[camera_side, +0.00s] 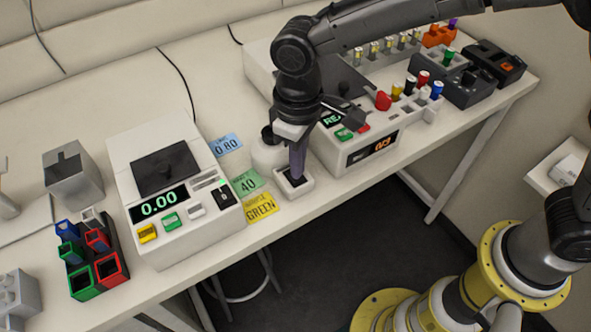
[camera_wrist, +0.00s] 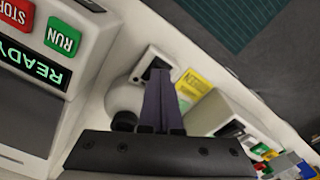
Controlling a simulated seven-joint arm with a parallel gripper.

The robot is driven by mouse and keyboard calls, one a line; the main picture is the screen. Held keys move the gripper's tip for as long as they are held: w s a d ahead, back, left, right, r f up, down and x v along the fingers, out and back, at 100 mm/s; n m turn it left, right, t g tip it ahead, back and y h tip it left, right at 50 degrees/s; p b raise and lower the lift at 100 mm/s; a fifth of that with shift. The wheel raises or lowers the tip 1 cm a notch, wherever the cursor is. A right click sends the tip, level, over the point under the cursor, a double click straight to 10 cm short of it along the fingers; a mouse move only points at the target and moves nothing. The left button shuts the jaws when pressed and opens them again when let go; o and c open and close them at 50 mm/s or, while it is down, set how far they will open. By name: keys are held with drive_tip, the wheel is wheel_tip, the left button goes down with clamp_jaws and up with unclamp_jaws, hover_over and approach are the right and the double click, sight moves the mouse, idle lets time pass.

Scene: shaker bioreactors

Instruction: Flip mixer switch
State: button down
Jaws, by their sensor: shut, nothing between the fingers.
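A small white box with a black switch (camera_side: 306,188) stands near the table's front edge; it also shows in the wrist view (camera_wrist: 148,56). Right behind it is a rounded white mixer body (camera_side: 266,156) with a dark top, seen in the wrist view (camera_wrist: 122,98) too. My gripper (camera_side: 296,177) is shut and empty, pointing down over the switch box. Its dark fingertips (camera_wrist: 160,73) overlap the black switch in both views and hide part of it. I cannot tell whether they touch it, or which way the switch is set.
On the left is a white device (camera_side: 180,236) reading 0.00. On the right is a device with a READY display and RUN and STOP buttons (camera_side: 345,134). Blue, green and yellow note cards (camera_side: 260,207) lie beside the switch box. A rack of colored cuvettes (camera_side: 83,254) stands far left.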

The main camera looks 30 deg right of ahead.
drive_tip(key=shift+f, duration=0.6)
idle(0.3)
drive_tip(key=shift+r, duration=3.6)
drive_tip(key=s+d+r+m+t+y, duration=0.1)
drive_tip(key=d+r+m+t, duration=0.1)
drive_tip(key=d+r, duration=0.55)
drive_tip(key=s+d+r+m+t, duration=0.15)
drive_tip(key=d+r, duration=0.25)
drive_tip(key=d, duration=0.6)
drive_tip(key=s+d+m+t, duration=0.2)
drive_tip(key=s+d, duration=0.6)
drive_tip(key=s+d+f+h, duration=0.1)
drive_tip(key=s+d+f, duration=0.1)
drive_tip(key=s+f, duration=0.4)
drive_tip(key=shift+s+d+f, duration=0.25)
drive_tip(key=shift+s+f, duration=0.05)
drive_tip(key=shift+s, duration=0.55)
